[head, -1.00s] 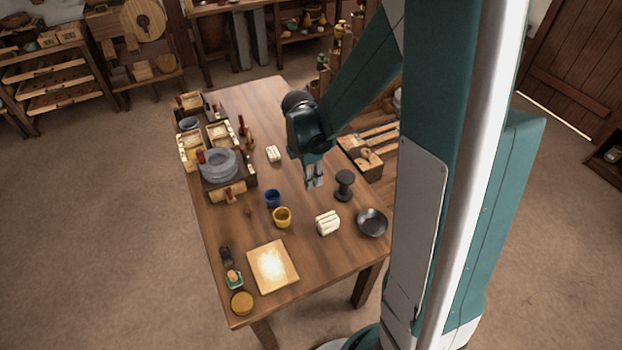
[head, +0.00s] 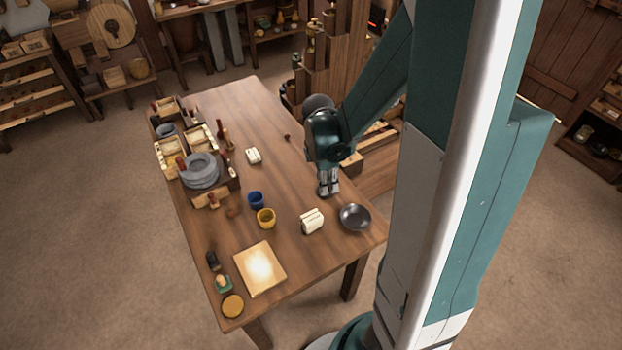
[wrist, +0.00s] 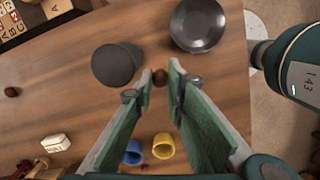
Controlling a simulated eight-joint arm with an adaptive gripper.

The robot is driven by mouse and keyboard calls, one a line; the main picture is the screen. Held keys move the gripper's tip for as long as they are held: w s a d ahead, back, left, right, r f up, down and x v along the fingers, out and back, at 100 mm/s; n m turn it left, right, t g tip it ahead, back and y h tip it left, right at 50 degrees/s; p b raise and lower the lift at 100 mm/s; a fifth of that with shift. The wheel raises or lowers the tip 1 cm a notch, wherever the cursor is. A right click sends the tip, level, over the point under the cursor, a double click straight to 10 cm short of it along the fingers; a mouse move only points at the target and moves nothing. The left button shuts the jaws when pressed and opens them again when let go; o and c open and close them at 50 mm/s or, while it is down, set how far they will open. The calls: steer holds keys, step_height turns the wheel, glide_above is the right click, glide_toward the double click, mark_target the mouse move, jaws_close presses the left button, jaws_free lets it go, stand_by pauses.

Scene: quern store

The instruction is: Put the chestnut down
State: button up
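My gripper (head: 328,192) is over the right side of the wooden table (head: 215,238), behind the dark bowl (head: 355,217). In the wrist view its fingertips (wrist: 160,76) are close together, with the small round brown chestnut (wrist: 160,78) between them. The chestnut appears gripped; in the head view it is too small or hidden to make out. The height above the table is hard to judge. In the wrist view a dark round-topped thing (wrist: 117,65) is just left of the fingertips and the bowl (wrist: 198,24) is beyond them.
A blue cup (head: 256,200), a yellow cup (head: 266,218) and a white block (head: 312,222) stand nearby. Another small brown round thing (head: 287,137) lies farther back. A pale square board (head: 260,268) lies in front. Crates and grey stones (head: 200,170) fill the left side.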

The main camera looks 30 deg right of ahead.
steer(key=s+d+m+p, duration=0.1)
steer(key=s+d+m, duration=0.2)
steer(key=s, duration=0.6)
steer(key=d, duration=0.2)
steer(key=shift+s+d+r+m+p, duration=0.25)
steer(key=shift+d+r+m+p, duration=0.05)
steer(key=shift+d+r, duration=0.1)
steer(key=shift+f, duration=0.25)
steer(key=b, duration=0.7)
glide_toward(356, 220)
steer(key=shift+w+d+f, duration=0.1)
steer(key=shift+d+f, duration=0.1)
steer(key=shift+f, duration=1.15)
steer(key=shift+d+f, duration=0.2)
steer(key=shift+f, duration=1.15)
steer(key=o, duration=0.7)
steer(key=shift+p, duration=0.3)
